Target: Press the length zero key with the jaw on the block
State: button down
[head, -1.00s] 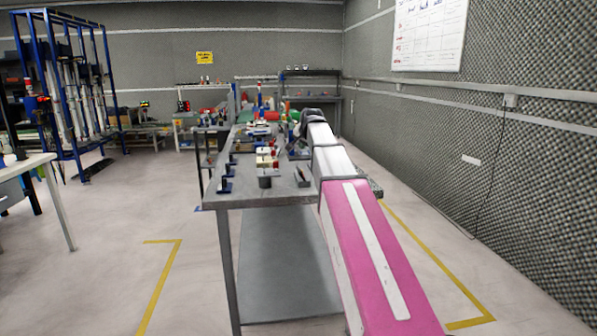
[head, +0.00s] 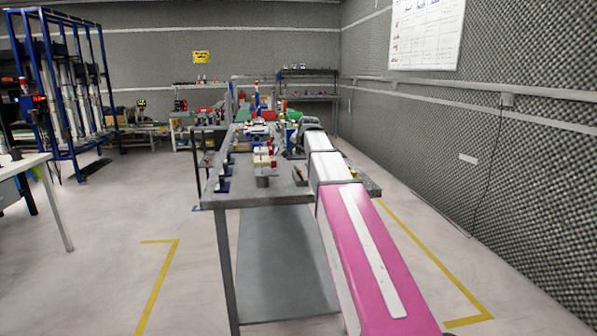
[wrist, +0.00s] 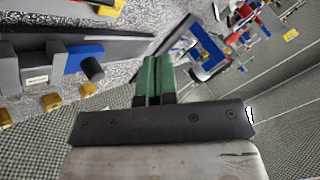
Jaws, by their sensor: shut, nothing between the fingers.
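My gripper (wrist: 154,78) shows in the wrist view as two green fingers pressed together, shut and empty. To its left is a dark device with a long grey bar (wrist: 125,48), a small white label (wrist: 37,80) and a blue block-like part (wrist: 84,56) with a dark round end. The gripper's tips appear apart from the blue part. I cannot make out the length zero key, or tell which part is the jaw or the block. In the head view my arm reaches over the grey workbench (head: 265,199), and its end hides the gripper.
Brass-coloured knobs (wrist: 52,102) line the device's lower side. Blue and red items (wrist: 208,62) stand beyond the fingers. In the head view, several small tools crowd the workbench. A foam wall (head: 540,165) runs along the right; open floor (head: 110,260) lies to the left.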

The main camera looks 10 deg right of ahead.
jog(key=shift+f, duration=2.2)
jog(key=shift+f, duration=0.2)
jog(key=shift+f, duration=0.2)
dwell(0.3)
jog(key=shift+f, duration=0.45)
dwell(1.0)
jog(key=shift+r, duration=0.85)
jog(key=shift+r, duration=0.15)
jog(key=shift+r, duration=2.35)
